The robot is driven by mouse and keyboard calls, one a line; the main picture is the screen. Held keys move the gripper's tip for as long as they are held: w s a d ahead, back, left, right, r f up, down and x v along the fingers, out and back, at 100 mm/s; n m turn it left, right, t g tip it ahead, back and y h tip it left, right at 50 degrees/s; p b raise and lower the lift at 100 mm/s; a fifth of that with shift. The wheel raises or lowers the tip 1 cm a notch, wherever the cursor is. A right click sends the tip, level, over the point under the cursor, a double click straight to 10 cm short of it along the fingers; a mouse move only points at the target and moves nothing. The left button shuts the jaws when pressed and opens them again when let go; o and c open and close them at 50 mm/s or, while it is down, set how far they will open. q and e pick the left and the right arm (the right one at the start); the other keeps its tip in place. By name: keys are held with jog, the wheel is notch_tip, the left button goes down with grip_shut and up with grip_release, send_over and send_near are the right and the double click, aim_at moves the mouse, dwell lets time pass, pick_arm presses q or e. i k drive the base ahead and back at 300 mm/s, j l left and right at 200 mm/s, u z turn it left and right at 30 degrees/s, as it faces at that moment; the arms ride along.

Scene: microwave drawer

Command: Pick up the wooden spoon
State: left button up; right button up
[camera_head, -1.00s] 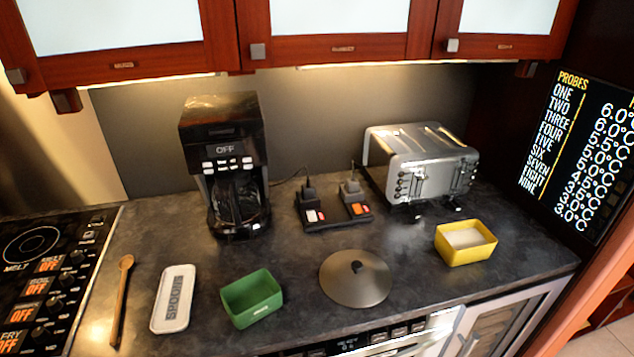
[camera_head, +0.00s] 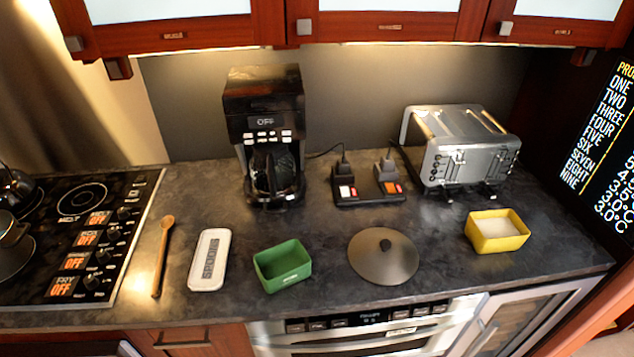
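The wooden spoon (camera_head: 162,256) lies on the dark countertop at the left, just right of the stove. Its bowl end points to the back and its handle to the front edge. A white spoon rest (camera_head: 210,260) lies to its right, apart from it. Neither of my grippers shows in the head view.
The black stove (camera_head: 80,240) with pots is at the left. A green container (camera_head: 282,266), a round lid (camera_head: 383,257) and a yellow container (camera_head: 497,231) stand along the front. The coffee maker (camera_head: 265,135), a black dual-switch unit (camera_head: 368,191) and toaster (camera_head: 461,148) stand behind.

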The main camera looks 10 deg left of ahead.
aim_at(168, 222)
jog(key=u, duration=1.35)
